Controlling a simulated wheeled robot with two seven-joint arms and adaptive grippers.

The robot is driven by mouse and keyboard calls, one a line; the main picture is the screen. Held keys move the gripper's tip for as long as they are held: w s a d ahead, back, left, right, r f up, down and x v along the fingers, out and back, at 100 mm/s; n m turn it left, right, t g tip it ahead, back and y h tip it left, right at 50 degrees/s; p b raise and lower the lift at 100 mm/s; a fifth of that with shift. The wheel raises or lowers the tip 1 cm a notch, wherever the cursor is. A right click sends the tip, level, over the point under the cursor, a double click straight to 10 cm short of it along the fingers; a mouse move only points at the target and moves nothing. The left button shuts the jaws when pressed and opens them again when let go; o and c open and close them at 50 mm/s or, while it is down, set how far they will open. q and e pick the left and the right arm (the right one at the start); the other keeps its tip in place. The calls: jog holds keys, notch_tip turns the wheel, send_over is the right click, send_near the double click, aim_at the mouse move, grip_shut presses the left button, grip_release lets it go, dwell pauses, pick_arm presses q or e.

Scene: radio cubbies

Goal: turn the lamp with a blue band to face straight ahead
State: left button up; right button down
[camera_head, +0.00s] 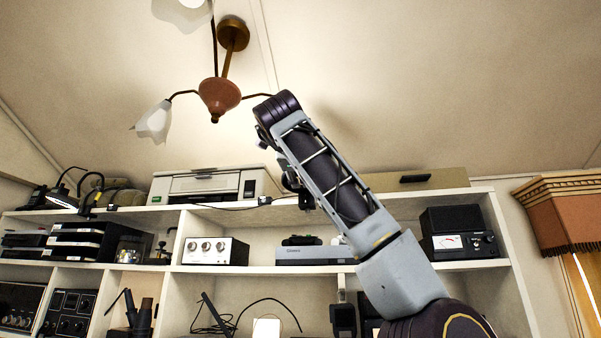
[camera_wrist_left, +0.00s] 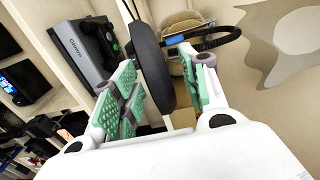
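In the left wrist view, a black curved lamp neck with a blue band (camera_wrist_left: 203,44) shows beyond my gripper. A black disc-shaped part (camera_wrist_left: 152,62), which looks like this lamp's head, stands edge-on between my left gripper's fingers (camera_wrist_left: 158,92). The green-padded fingers are apart; a gap shows on the right finger's side, and I cannot tell whether the left pad touches. In the head view my left gripper (camera_head: 298,188) points down before the shelf top, partly hidden by its arm. I cannot make out the blue band there. My right gripper is out of view.
White cubbies (camera_head: 262,269) hold radios and a grey box with a dark device (camera_head: 310,254). A printer (camera_head: 208,186) and a tan case (camera_head: 415,181) stand on top. Dark desk lamps (camera_head: 92,190) are at the left. A ceiling lamp (camera_head: 219,94) hangs near my arm.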

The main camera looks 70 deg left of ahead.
pick_arm(q)
jog(key=shift+f, duration=0.1)
jog(key=v, duration=1.2)
dwell(0.9)
